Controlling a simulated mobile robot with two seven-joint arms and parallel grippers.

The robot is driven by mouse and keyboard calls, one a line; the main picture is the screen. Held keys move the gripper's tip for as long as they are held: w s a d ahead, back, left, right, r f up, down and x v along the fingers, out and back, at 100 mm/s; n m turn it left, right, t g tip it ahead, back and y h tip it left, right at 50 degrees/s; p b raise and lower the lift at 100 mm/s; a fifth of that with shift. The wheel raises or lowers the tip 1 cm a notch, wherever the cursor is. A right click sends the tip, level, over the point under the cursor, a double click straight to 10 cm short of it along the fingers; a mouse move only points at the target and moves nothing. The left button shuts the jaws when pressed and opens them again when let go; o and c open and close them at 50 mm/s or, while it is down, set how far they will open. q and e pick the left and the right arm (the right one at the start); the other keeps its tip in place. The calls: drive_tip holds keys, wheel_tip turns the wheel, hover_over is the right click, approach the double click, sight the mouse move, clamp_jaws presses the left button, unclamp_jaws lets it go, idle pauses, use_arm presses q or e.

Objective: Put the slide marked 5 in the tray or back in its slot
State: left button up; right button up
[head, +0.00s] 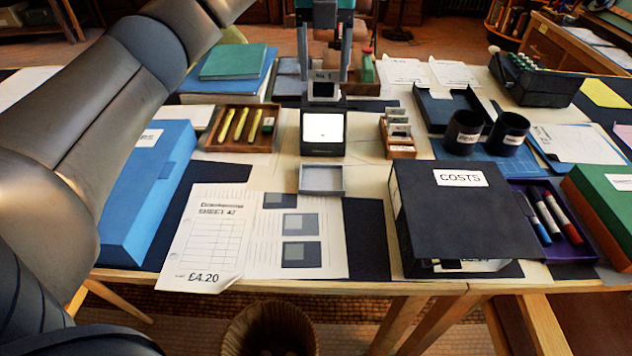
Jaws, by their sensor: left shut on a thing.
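My left gripper (324,68) reaches down at the top centre, shut on a small dark slide (322,90) with a pale frame. The mark on this slide is too small to read. The slide is upright, just above or behind the small viewer with a bright white screen (323,127); I cannot tell whether it touches it. A small empty grey tray (321,179) lies in front of the viewer. A wooden slide rack (402,152) with several upright slides stands to the right of the viewer. My right gripper is not in view.
A wooden tray of yellow pens (240,145) is left of the viewer. A blue box file (148,190) is at left. Papers (255,235) cover the front centre.

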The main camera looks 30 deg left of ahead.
use_arm(q)
drive_tip(key=shift+f, duration=0.45)
drive_tip(key=shift+f+b, duration=3.55)
drive_tip(key=shift+f, duration=6)
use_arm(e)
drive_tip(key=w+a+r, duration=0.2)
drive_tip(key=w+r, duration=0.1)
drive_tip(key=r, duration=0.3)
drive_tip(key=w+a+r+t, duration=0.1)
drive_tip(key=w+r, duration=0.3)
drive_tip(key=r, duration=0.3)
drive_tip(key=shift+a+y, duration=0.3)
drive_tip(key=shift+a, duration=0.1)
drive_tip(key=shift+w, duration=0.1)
use_arm(q)
drive_tip(key=shift+f, duration=0.15)
drive_tip(key=o, duration=1.4)
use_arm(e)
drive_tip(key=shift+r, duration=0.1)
